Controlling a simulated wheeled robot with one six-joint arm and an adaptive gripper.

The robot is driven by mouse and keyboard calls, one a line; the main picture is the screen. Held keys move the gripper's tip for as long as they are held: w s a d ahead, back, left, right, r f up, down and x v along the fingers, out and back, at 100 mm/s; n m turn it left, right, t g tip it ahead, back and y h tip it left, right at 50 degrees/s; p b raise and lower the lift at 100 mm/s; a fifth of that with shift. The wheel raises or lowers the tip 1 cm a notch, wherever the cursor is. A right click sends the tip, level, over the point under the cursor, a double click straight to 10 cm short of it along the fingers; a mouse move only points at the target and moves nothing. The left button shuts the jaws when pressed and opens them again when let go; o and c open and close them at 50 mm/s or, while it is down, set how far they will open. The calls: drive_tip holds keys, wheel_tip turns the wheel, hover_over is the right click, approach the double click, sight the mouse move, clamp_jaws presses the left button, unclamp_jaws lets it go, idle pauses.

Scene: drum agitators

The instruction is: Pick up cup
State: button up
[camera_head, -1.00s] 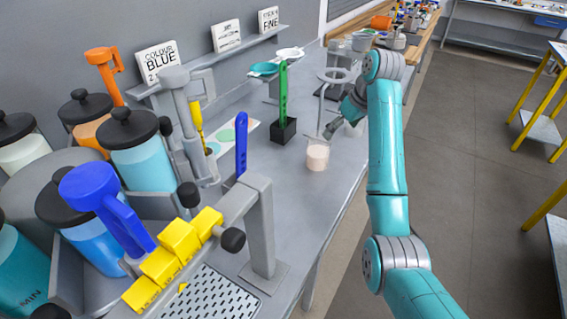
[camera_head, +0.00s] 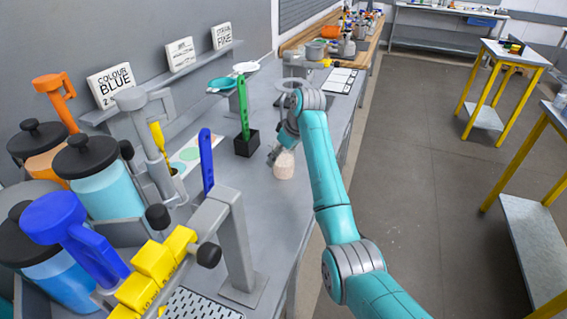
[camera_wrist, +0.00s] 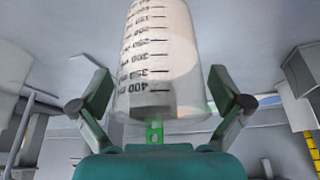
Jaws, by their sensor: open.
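The cup (camera_head: 284,163) is a pale, translucent measuring cup with beige contents, standing on the grey bench. In the head view my gripper (camera_head: 276,152) is at the cup's upper left, partly hidden by my arm.
A green-handled tool (camera_head: 243,108) stands in a black block (camera_head: 246,144) left of the cup. Open floor (camera_head: 410,180) lies right of the bench.

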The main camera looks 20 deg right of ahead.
drive_tip(key=shift+w+a+f, duration=0.1)
drive_tip(key=shift+w+f, duration=0.05)
drive_tip(key=shift+f, duration=0.2)
drive_tip(key=c, duration=1.2)
drive_tip(key=shift+c, duration=0.2)
